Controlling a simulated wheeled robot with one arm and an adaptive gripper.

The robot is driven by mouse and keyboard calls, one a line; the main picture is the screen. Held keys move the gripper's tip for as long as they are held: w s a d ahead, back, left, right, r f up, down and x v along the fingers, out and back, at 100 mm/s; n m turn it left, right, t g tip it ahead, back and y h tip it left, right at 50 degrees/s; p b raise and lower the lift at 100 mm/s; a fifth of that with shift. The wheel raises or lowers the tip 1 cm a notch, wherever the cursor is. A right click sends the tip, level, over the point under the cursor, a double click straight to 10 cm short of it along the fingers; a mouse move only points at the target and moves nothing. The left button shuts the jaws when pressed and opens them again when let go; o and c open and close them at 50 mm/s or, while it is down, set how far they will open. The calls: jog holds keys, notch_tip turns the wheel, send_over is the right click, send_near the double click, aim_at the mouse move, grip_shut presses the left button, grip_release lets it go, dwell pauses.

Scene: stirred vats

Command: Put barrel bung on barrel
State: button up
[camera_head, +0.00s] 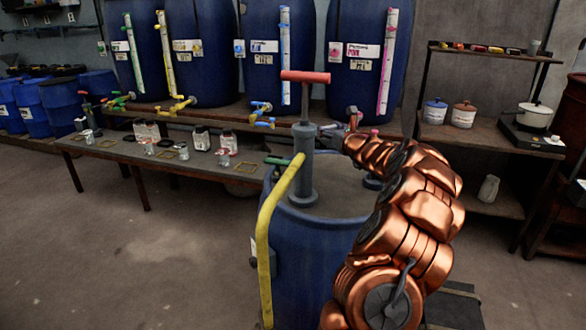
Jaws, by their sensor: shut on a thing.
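The blue barrel (315,255) stands in front of me with a grey top (335,185). A grey pump with a red T-handle (305,77) rises from its top, and a yellow hose (268,225) hangs down its left side. My copper arm reaches in from the right. My gripper (338,133) is above the barrel top, just right of the pump. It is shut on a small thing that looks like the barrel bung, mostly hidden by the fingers. A dark round fitting (372,182) shows on the barrel top, partly behind my arm.
A low bench (160,160) with jars and cards stands behind to the left. Large blue vats (265,55) with coloured pipes line the back wall. A shelf (490,135) with canisters and a white pot (534,115) is at right. The left floor is clear.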

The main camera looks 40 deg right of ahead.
aim_at(324, 143)
jog(key=shift+w+a+f, duration=0.35)
jog(key=shift+a+f, duration=0.2)
jog(key=shift+f, duration=0.2)
notch_tip(324, 143, down, 4)
jog(key=shift+b, duration=0.45)
jog(key=shift+a+f, duration=0.1)
jog(key=shift+f, duration=2.1)
jog(key=shift+w+f+b, duration=0.1)
jog(key=shift+f+b, duration=0.1)
jog(key=shift+b, duration=0.1)
jog(key=o, duration=1.1)
jog(key=shift+o, duration=0.2)
jog(key=shift+r, duration=0.15)
